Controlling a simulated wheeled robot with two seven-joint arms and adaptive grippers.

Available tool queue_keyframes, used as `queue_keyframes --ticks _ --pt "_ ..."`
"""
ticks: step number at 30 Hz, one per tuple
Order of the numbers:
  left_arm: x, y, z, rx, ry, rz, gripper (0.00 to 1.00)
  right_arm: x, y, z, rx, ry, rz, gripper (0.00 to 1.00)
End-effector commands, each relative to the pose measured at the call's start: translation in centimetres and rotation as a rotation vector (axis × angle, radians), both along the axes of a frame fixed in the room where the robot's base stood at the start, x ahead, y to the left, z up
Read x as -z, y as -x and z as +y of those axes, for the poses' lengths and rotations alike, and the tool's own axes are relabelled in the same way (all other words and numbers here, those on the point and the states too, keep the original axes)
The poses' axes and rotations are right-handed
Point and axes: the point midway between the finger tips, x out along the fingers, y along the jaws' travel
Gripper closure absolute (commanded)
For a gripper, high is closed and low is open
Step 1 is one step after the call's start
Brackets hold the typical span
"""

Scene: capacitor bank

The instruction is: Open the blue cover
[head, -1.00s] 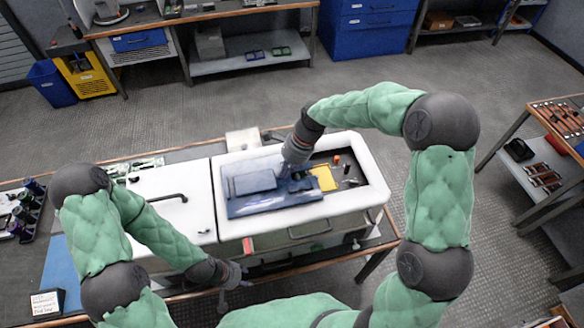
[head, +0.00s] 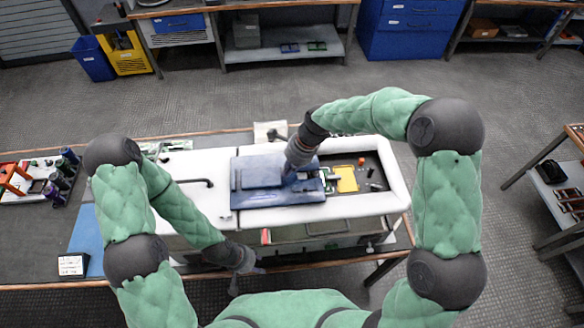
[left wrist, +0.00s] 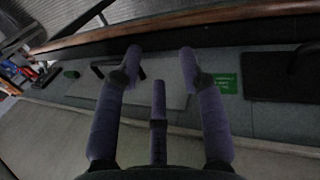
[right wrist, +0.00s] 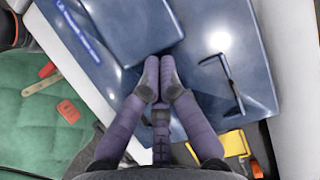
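The blue cover (head: 285,196) lies on the white case (head: 395,195), over the left part of its bay. Its raised block shows in the right wrist view (right wrist: 128,28), and a dark handle (right wrist: 226,85) stands on the cover to the right. My right gripper (right wrist: 159,68) has its fingertips together at the block's edge. I see nothing between them, and I cannot tell whether they touch the cover. It also shows from above in the head view (head: 292,172). My left gripper (left wrist: 160,65) is open and empty, low at the front of the bench.
Right of the cover the bay is uncovered, with a yellow part (head: 346,179) and small loose pieces. A black handle (head: 197,182) stands on the white lid left of the cover. A small boxed label (head: 73,265) sits at the bench's left front.

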Motion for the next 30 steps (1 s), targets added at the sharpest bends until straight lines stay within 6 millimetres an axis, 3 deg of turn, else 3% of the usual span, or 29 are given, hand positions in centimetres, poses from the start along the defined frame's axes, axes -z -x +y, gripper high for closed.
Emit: queue_keyframes --ticks 8,14,24,30 --pt "-0.2 0.0 0.0 0.000 0.000 0.000 0.60 0.1 0.0 -0.7 -0.001 0.001 0.002 1.00" --pt "-0.9 0.0 0.0 0.000 0.000 0.000 0.60 -0.1 -0.5 -3.3 -0.001 0.000 0.002 1.00" --pt "-1.0 0.0 0.0 0.000 0.000 0.000 0.60 -6.4 -0.7 -5.9 -0.005 0.000 -0.004 1.00" --pt "-1.0 0.0 0.0 0.000 0.000 0.000 0.60 -8.6 -0.6 -6.8 -0.005 0.000 -0.001 1.00"
